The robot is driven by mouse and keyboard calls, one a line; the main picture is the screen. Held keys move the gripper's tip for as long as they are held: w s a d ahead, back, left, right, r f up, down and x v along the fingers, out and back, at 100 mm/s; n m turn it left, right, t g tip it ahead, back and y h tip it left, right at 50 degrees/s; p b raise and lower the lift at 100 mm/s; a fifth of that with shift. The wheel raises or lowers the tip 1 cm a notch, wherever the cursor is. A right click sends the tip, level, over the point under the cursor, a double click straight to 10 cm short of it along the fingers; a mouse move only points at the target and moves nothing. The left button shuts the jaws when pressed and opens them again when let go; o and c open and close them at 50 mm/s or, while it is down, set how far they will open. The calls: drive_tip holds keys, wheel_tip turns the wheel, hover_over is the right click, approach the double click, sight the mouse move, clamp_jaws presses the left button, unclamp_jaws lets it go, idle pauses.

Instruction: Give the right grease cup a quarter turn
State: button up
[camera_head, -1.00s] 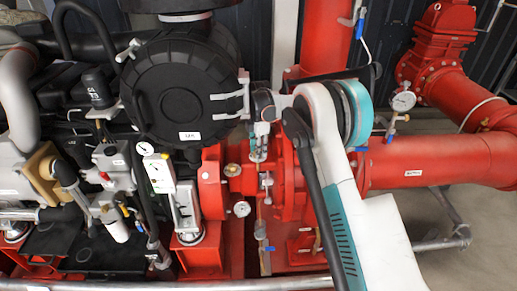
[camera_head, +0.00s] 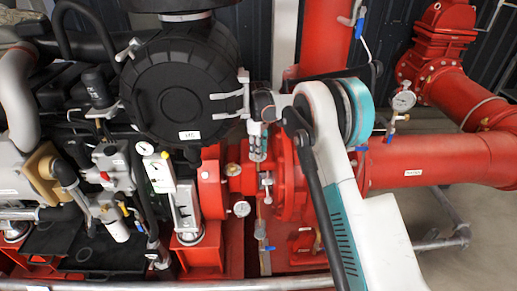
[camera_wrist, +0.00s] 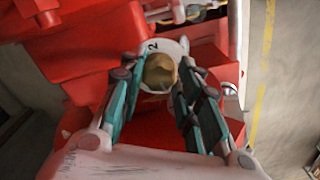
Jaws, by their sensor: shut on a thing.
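The grease cup in the wrist view is a brass, faceted cap (camera_wrist: 160,72) on the red pump housing. A white round plate (camera_wrist: 177,47) marked "2" sits behind it. My gripper (camera_wrist: 161,80) has its two teal fingers on either side of the cap, shut on it. In the head view my gripper (camera_head: 257,143) points down at the housing right of the black round cover, and the cup it holds is hidden there. Another brass cup (camera_head: 232,169) shows to the left of my gripper, free of it.
A black round cover (camera_head: 180,95) with a latch stands just left of my wrist. A red pipe (camera_head: 430,162) runs to the right. A grey rail (camera_head: 270,284) crosses the front.

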drive_tip(key=shift+m, duration=0.8)
drive_tip(key=o, duration=1.1)
drive_tip(key=shift+c, duration=0.2)
drive_tip(key=shift+r, duration=0.1)
wheel_tip(320, 180, up, 12)
